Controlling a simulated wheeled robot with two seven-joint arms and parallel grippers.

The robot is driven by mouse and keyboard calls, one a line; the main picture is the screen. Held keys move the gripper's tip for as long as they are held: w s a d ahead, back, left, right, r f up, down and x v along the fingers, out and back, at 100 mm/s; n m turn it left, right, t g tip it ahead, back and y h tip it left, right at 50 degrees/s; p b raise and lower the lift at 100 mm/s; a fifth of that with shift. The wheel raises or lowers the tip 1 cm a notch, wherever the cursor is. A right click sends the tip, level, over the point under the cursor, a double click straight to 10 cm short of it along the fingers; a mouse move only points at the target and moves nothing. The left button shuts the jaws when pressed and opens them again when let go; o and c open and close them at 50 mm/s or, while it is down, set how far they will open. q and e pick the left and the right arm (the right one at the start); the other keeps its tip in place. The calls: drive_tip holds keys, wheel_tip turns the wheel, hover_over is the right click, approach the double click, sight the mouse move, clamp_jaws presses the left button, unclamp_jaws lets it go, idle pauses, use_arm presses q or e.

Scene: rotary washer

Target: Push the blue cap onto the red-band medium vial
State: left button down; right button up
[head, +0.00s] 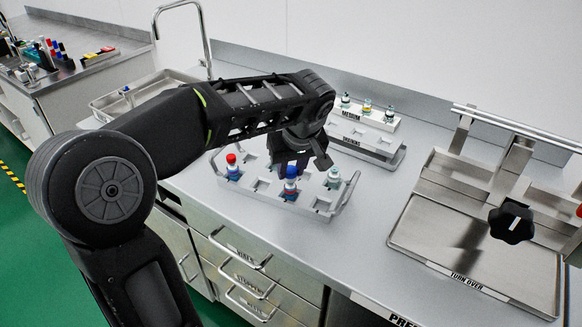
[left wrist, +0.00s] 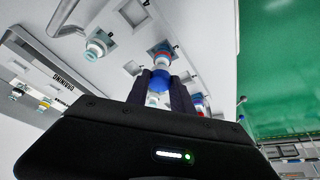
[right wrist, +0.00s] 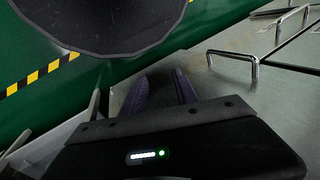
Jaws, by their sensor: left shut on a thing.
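The blue cap (head: 291,171) is between the fingers of my left gripper (head: 290,163), and in the left wrist view (left wrist: 160,82) the fingers close on it from both sides. The red-band vial (head: 290,187) stands in the front part of the metal rack (head: 262,195), directly below the cap. Its red band also shows in the left wrist view (left wrist: 162,61). Cap and vial are in line and look touching; how deep the cap sits I cannot tell. My right gripper (right wrist: 160,92) shows only in the right wrist view, with fingers apart and nothing between them.
A red-capped vial (head: 231,166) stands at the rack's left and a pale-topped vial (head: 333,177) at its right. A labelled stand (head: 362,136) with several vials is behind. A steel tray fixture with black knob (head: 511,222) is right. Counter between is clear.

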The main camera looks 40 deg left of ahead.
use_arm(q)
drive_tip(key=shift+r, duration=0.35)
idle(0.6)
idle(0.6)
drive_tip(key=shift+f+b, duration=0.9)
drive_tip(key=shift+f, duration=0.05)
idle(1.3)
drive_tip(key=c, duration=1)
unclamp_jaws()
drive_tip(key=shift+c, duration=0.2)
drive_tip(key=shift+r, duration=0.15)
drive_tip(key=v, duration=0.7)
drive_tip(key=shift+r, duration=0.3)
